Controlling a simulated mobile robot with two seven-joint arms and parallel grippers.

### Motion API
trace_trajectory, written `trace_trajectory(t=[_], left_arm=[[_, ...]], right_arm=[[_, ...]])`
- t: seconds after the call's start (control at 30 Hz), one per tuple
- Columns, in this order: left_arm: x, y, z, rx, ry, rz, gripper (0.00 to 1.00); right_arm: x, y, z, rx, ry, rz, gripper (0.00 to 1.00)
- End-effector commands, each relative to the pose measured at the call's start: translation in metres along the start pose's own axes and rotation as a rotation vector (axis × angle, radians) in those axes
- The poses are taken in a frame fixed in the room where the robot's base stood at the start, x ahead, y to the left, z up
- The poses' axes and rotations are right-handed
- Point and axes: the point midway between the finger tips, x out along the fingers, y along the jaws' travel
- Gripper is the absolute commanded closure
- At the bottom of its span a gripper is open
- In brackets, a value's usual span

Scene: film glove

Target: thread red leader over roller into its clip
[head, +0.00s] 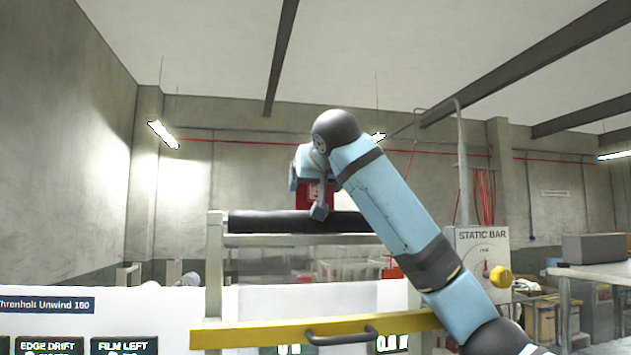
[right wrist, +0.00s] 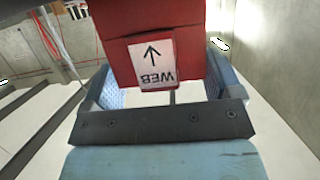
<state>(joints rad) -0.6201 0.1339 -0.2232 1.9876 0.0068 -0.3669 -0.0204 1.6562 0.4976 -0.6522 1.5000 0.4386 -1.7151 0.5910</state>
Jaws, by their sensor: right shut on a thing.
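The red leader (head: 311,194) shows in the head view just above the black roller (head: 260,222), partly hidden by my right arm. My right gripper (head: 316,202) is shut on it over the roller's right half. In the right wrist view the red leader (right wrist: 185,40) fills the top middle, with a white tag (right wrist: 152,62) reading WEB and an arrow. The gripper's two fingers (right wrist: 166,88) stand at either side of it. I cannot tell whether the leader touches the roller. I cannot make out the clip. My left gripper is not in view.
A yellow bar (head: 250,334) with a dark handle crosses the front below the roller. A pale upright post (head: 214,265) stands at the roller's left end.

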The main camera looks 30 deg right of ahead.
Motion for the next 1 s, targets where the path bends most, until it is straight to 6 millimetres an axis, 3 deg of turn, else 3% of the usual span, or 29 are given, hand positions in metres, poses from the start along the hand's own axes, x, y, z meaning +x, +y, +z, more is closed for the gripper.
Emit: trace_trajectory(t=[0.77,0.8,0.83,1.0], left_arm=[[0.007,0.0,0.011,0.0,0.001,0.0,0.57],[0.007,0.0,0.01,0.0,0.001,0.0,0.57],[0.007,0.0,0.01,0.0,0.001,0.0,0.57],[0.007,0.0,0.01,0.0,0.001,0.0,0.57]], right_arm=[[0.006,0.0,0.018,0.001,0.0,-0.001,0.39],[0.006,0.0,0.018,0.0,0.0,-0.001,0.09],[0.006,0.0,0.018,0.0,0.0,-0.001,0.02],[0.006,0.0,0.018,0.0,-0.001,0.0,0.0]])
